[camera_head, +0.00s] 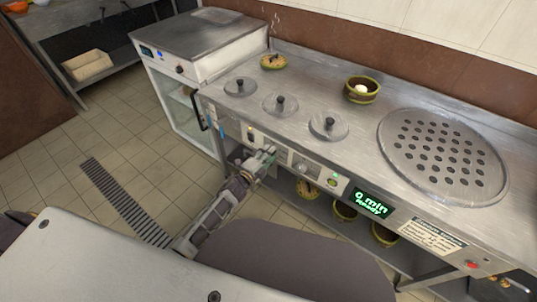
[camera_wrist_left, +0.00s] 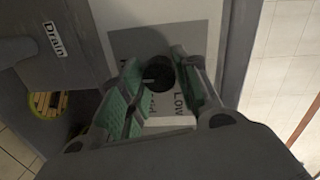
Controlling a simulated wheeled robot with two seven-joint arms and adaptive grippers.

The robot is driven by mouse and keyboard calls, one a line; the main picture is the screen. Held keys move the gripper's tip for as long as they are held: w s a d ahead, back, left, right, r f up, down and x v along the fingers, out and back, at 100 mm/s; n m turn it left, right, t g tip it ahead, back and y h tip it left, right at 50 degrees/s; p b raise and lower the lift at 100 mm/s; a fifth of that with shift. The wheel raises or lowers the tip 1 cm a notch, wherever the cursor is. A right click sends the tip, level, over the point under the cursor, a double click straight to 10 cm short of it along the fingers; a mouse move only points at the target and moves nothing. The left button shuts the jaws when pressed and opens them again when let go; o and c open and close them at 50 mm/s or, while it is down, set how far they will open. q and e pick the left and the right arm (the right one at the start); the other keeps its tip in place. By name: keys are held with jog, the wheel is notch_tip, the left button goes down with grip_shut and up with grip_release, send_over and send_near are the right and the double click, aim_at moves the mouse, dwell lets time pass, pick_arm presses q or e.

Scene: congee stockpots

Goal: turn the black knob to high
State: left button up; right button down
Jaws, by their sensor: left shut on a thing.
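The black knob (camera_wrist_left: 159,73) shows in the left wrist view, on a light panel with the printed word "Low" (camera_wrist_left: 180,103) beside it. A light pointer mark shows on the knob. My left gripper (camera_wrist_left: 155,65) has its green-padded fingers around the knob and is shut on it. In the head view my left gripper (camera_head: 268,153) is at the front panel of the steel counter (camera_head: 340,186), left of a round silver dial (camera_head: 306,166). The black knob is hidden there behind the fingers. My right gripper is not in view.
On the counter are several round lids, such as one with a black handle (camera_head: 328,124), a green-rimmed bowl (camera_head: 362,90) and a perforated plate (camera_head: 440,155). A green display (camera_head: 371,202) reads "0 min Ready". A "Drain" label (camera_wrist_left: 54,39) is near the gripper. Pots stand on the lower shelf.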

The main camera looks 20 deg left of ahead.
pick_arm(q)
jog(key=o, duration=1)
jog(key=shift+s, duration=0.1)
jog(key=shift+v, duration=5.9)
